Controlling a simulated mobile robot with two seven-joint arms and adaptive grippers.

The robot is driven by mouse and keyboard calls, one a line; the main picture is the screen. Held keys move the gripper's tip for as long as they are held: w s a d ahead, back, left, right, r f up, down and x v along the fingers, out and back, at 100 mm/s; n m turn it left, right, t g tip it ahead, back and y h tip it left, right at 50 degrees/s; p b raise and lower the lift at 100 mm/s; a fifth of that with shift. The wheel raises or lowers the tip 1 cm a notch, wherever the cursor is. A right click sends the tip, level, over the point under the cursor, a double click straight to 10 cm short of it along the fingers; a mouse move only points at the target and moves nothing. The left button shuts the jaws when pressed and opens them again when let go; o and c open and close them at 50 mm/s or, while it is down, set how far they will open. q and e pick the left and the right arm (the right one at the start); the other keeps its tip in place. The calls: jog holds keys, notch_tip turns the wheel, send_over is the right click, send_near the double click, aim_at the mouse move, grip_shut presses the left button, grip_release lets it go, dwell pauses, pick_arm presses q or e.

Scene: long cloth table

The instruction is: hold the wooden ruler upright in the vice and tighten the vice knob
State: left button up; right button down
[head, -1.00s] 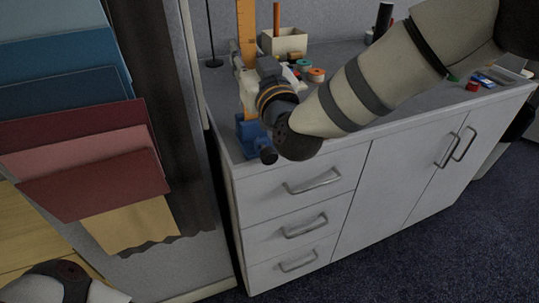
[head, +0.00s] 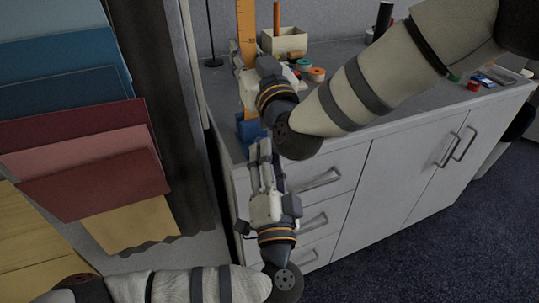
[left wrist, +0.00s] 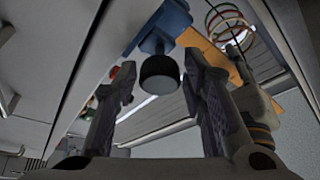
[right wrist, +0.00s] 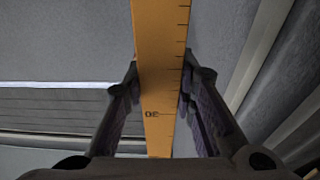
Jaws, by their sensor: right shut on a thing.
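The orange-brown wooden ruler (head: 246,22) stands upright at the cabinet's left end, its lower end at the blue vice (head: 250,130). My right gripper (head: 250,78) is shut on the ruler; in the right wrist view the ruler (right wrist: 162,50) passes between its fingers. My left gripper (head: 261,150) is just in front of the vice, pointing up at it, and hides the knob in the head view. In the left wrist view the black vice knob (left wrist: 160,74) hangs off the blue vice (left wrist: 165,25), between and just beyond the open fingers, with gaps at both sides.
The grey cabinet top (head: 345,115) carries a cream box (head: 284,42), tape rolls (head: 316,74) and a red item (head: 473,86). Drawers with handles (head: 318,180) lie below, close to my left gripper. Hanging coloured cloth samples (head: 95,185) fill the left side.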

pick_arm(q)
jog(key=shift+w+r, duration=0.1)
jog(key=shift+w, duration=0.35)
jog(key=c, duration=0.9)
jog(key=shift+m, duration=0.5)
jog(key=m+g+h, duration=0.1)
jog(key=m+g, duration=0.1)
jog(key=m, duration=0.3)
jog(key=m+g, duration=0.1)
jog(key=m, duration=0.2)
jog(key=shift+m, duration=0.4)
jog(key=shift+m+g, duration=0.3)
